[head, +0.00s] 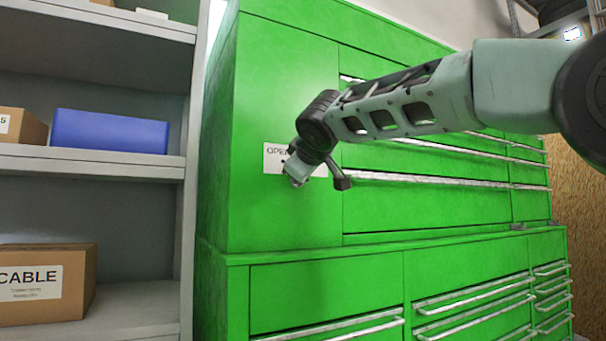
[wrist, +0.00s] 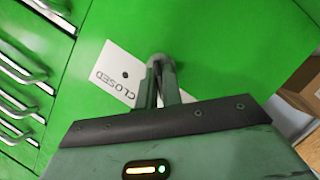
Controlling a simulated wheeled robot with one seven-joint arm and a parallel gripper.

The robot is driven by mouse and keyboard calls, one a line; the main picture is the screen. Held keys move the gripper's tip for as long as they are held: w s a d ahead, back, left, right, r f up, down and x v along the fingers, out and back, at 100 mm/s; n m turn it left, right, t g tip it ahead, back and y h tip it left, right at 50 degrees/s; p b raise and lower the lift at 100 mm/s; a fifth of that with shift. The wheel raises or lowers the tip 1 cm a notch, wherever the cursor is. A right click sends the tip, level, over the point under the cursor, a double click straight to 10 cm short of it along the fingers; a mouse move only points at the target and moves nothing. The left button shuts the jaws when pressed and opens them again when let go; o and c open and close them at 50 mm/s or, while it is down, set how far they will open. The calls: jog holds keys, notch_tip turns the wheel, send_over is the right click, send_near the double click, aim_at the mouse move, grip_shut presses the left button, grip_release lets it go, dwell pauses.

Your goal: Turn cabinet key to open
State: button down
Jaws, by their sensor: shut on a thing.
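The green cabinet (head: 285,95) has a white label (head: 277,157) on its upper left panel; the letters "OPE" show at its left in the head view. My gripper (head: 293,174) is up against the panel in front of the label. In the wrist view its fingertips (wrist: 161,62) are close together at the label's edge, shut on the cabinet key. The key itself is hidden by the fingers, so its angle cannot be told.
Grey shelves (head: 95,158) stand left of the cabinet with a blue bin (head: 110,131) and a cardboard box marked CABLE (head: 45,284). Drawers with silver handles (head: 430,181) lie to the right, behind my arm. The lower cabinet's top forms a ledge (head: 300,254).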

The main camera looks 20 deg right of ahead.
jog(key=c, duration=1.6)
grip_release()
jog(key=shift+o, duration=0.2)
jog(key=b+v, duration=0.1)
jog(key=v, duration=1.6)
jog(key=shift+b, duration=0.3)
jog(key=shift+s+r, duration=0.1)
